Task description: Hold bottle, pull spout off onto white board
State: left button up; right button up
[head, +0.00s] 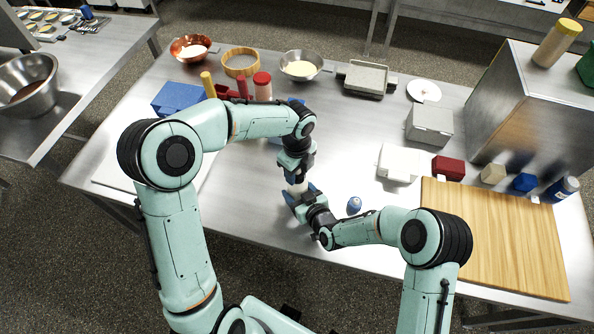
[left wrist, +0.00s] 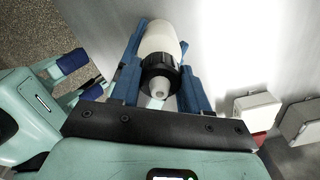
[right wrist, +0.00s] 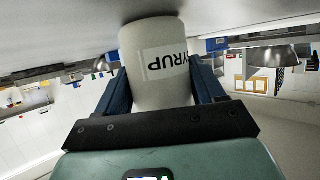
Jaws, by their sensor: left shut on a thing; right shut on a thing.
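A white syrup bottle (right wrist: 160,62) stands upright on the metal table, its label partly readable in the right wrist view. My right gripper (head: 298,197) is shut around its body from the side. The black-collared spout with a pale tip (left wrist: 159,82) is on top of the bottle. My left gripper (head: 297,172) points down from above, its blue fingers on either side of the spout and shut on it. In the head view the grippers hide most of the bottle (head: 297,187). The white board (head: 115,172) lies at the table's left, partly hidden by my left arm.
A small blue-and-white container (head: 354,205) stands just right of my right gripper. A wooden board (head: 505,245) covers the right front. Bowls (head: 300,66), a red-capped jar (head: 262,87) and a blue box (head: 178,98) stand toward the back.

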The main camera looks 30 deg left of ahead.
pick_arm(q)
jog(key=shift+r, duration=1.6)
jog(key=shift+r, duration=2)
jog(key=shift+a, duration=0.1)
